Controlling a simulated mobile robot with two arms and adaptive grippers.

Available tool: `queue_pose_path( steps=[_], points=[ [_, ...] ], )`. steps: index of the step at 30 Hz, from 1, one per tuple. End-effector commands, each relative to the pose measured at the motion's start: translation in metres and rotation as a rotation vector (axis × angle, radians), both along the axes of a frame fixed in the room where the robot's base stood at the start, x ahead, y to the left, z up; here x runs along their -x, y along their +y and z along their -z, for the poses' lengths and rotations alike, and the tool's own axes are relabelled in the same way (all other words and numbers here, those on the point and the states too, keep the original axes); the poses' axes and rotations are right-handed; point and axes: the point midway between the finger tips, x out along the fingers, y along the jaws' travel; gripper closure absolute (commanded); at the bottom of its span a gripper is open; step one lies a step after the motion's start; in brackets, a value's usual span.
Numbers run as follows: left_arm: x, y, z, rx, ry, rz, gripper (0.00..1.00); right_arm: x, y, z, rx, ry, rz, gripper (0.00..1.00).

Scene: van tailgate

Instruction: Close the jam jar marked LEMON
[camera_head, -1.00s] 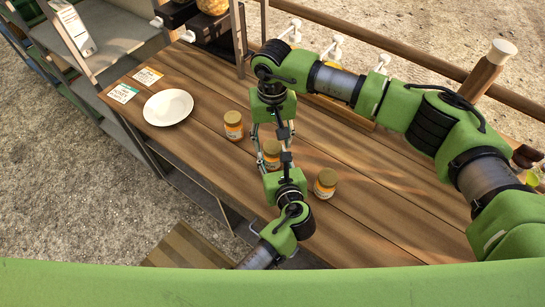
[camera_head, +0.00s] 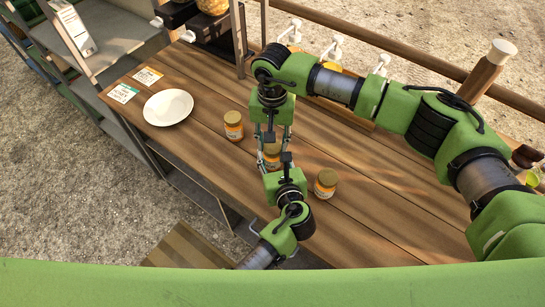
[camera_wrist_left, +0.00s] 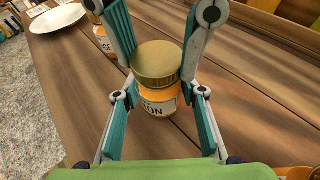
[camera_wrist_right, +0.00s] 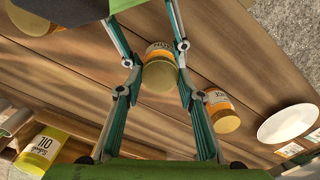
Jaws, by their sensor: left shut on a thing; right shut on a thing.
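The LEMON jar (camera_head: 272,160) stands upright on the wooden counter between my two grippers. In the left wrist view its orange jar body (camera_wrist_left: 160,104) has a label ending in "ON", and a gold lid (camera_wrist_left: 156,62) sits on top. My left gripper (camera_head: 280,163) is shut on the jar body from the near side. My right gripper (camera_head: 274,140) is shut on the lid from the far side. In the right wrist view the lid (camera_wrist_right: 160,77) lies between its fingertips. I cannot tell how tightly the lid is seated.
One gold-lidded jar (camera_head: 233,125) stands to the left and another (camera_head: 325,184) to the right. A white plate (camera_head: 168,107) and two cards (camera_head: 147,76) lie at the counter's left end. A bottle (camera_head: 487,70) and pump dispensers (camera_head: 335,46) line the back. The counter's front right is bare.

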Motion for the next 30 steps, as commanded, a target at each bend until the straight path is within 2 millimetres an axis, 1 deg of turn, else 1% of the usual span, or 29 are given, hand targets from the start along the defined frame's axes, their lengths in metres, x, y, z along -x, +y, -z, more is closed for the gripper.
queue_pose_path(
  steps=[3,30],
  points=[
    [-0.0003,0.0004,-0.0004,0.0,-0.001,-0.001,1.0,0.0002,-0.0008,0.0005,0.002,0.0,0.223,0.91],
    [-0.0005,0.0005,-0.0005,0.0,-0.001,-0.001,1.0,0.0011,-0.0002,0.0017,0.001,0.0,1.979,0.91]
  ],
)
